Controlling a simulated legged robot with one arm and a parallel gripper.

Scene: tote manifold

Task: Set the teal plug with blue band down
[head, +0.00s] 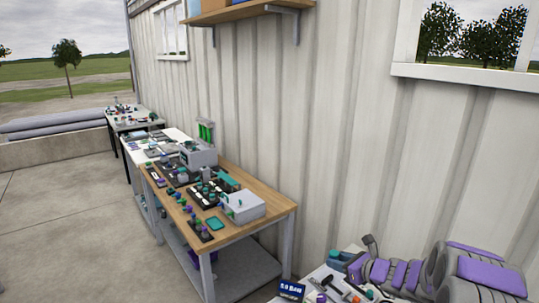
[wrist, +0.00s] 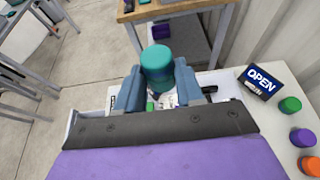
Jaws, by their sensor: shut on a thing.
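My gripper (wrist: 159,78) is shut on a teal plug (wrist: 156,55), which stands out between the two blue-grey fingers. The lower part of the plug is partly hidden by the fingers, and I cannot clearly make out a blue band. In the head view the plug (head: 338,257) shows as a small teal shape at the end of my purple and grey arm, over the near white table (head: 328,275). I cannot tell whether it touches anything below.
An OPEN sign (wrist: 261,81) stands on the white table, with green (wrist: 290,104), purple (wrist: 302,137) and orange (wrist: 309,165) plugs near it. A wooden bench (head: 262,222) with a grey box (head: 244,206) and several plugs stands further off. The corrugated wall (head: 330,130) runs along the right.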

